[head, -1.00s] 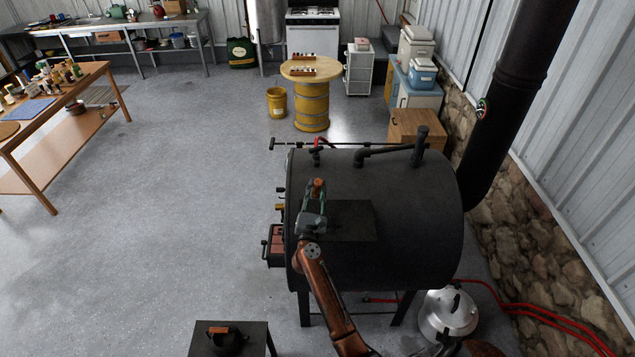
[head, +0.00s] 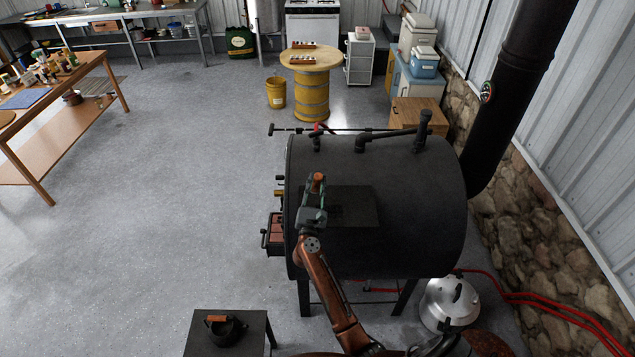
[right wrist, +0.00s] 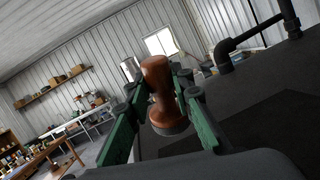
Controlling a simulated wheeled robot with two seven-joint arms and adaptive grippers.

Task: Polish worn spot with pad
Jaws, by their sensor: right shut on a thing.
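My right gripper (head: 316,196) is over the top of the black barrel stove (head: 420,200), near its left end. It is shut on an orange-brown knobbed handle (head: 318,181), which also shows upright between the green fingers in the right wrist view (right wrist: 160,88). A grey base shows under the handle in that view; I take this to be the pad. A darker square plate (head: 355,206) lies on the stove top beside and beneath the gripper. I cannot make out a worn spot, nor whether the pad touches the surface. My left gripper is not in view.
A black pipe (head: 395,138) and valves rise from the stove's far side, and a thick flue (head: 505,110) stands at right. A small black table (head: 255,325) with a pan (head: 225,328) is at front left. A silver pot (head: 448,303) stands at front right.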

